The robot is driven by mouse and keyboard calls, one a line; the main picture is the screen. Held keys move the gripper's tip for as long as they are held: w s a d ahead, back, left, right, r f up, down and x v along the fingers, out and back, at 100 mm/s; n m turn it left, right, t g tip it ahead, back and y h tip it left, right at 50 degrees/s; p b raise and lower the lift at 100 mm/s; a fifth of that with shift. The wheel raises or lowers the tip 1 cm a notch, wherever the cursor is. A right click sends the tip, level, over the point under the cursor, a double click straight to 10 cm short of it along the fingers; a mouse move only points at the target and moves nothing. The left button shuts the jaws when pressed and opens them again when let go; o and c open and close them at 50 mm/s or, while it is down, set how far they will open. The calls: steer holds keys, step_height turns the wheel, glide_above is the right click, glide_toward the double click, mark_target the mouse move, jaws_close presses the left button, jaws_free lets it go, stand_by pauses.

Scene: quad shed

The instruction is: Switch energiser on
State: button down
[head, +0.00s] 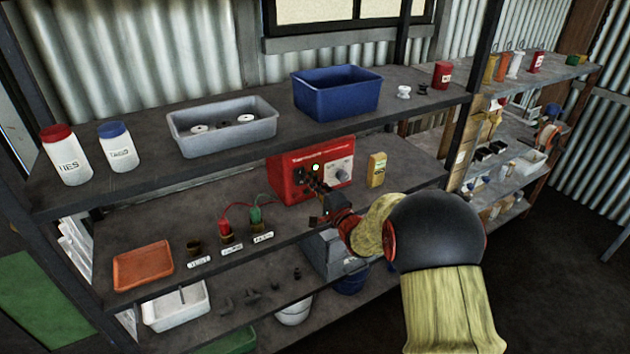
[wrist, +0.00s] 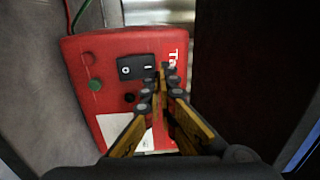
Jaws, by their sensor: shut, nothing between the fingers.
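The energiser (head: 288,182) is a red box on the middle shelf, with a pale dial and a small bright green spot on its front. In the wrist view the energiser (wrist: 85,55) shows a black rocker switch (wrist: 138,67) marked O and I. My gripper (head: 314,182) is shut and empty, in front of the energiser's face. In the wrist view its fingertips (wrist: 163,74) are at the I end of the switch. I cannot tell whether they touch it, nor which side is pressed in. The fingers hide part of the face.
A yellow box (head: 377,170) stands right of the energiser. Red and green leads run to holders (head: 226,232) on its left, near an orange tray (head: 143,264). Above, the upper shelf carries a blue bin (head: 336,95) and a grey tray (head: 222,128). A dark post stands to the right.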

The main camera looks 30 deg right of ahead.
steer(key=s+r+p, duration=0.2)
steer(key=s, duration=0.7)
steer(key=shift+s+d+p, duration=0.2)
steer(key=shift+s+p, duration=0.15)
